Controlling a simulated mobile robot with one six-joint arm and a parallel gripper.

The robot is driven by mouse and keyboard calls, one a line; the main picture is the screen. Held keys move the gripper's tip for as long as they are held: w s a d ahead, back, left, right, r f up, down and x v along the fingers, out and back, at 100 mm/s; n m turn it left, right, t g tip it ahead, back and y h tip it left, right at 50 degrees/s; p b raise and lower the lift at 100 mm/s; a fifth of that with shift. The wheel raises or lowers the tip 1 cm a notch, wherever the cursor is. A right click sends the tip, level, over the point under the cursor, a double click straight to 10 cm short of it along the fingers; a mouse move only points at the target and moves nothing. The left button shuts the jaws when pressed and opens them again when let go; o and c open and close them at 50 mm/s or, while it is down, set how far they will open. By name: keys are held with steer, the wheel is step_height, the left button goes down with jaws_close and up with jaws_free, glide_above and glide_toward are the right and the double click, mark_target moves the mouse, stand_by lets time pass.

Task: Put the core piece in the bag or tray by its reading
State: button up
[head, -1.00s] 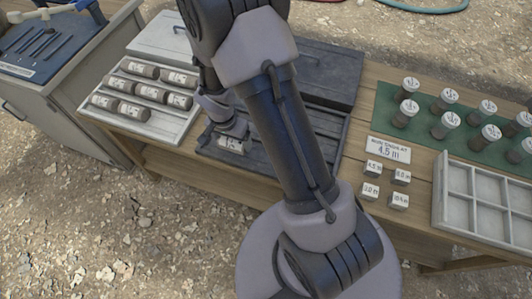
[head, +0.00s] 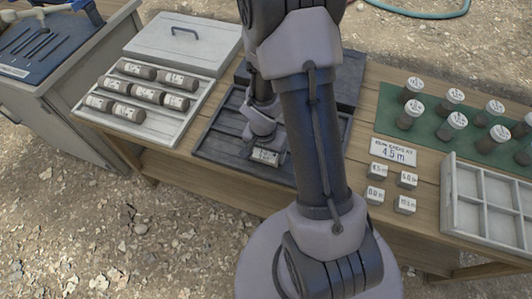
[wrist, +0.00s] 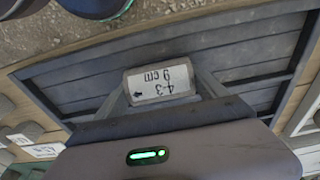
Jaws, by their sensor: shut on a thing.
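My gripper (wrist: 160,90) is shut on a grey core piece (wrist: 158,82) with a white label. In the head view, the core piece (head: 266,157) is at the right-hand part of a dark slotted tray (head: 215,150). I cannot tell whether it touches the tray floor. A light tray (head: 165,136) on the left holds several labelled core pieces in rows. I make out no bag. My arm hides part of the dark tray.
Several white-topped cylinders (head: 411,115) stand on a green mat (head: 388,122). An empty divided white tray (head: 449,200) is at the right. A light lid (head: 200,52) lies behind the light tray.

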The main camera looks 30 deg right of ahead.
steer(key=o, duration=1.9)
steer(key=shift+o, duration=0.2)
steer(key=shift+r, duration=0.1)
step_height(320, 180, up, 12)
steer(key=a+p, duration=0.1)
steer(key=p, duration=0.7)
step_height(320, 180, up, 13)
steer(key=n+t, duration=0.2)
glide_above(264, 156)
steer(key=a, duration=0.4)
steer(key=s+a+r+n+t+y, duration=0.3)
steer(key=s+a+r, duration=0.6)
steer(key=r, duration=0.4)
steer(key=shift+s+a+r+n, duration=0.2)
steer(key=shift+s+r+n, duration=0.25)
steer(key=shift+s, duration=0.3)
steer(key=shift+f+b, duration=0.35)
steer(key=shift+b, duration=0.1)
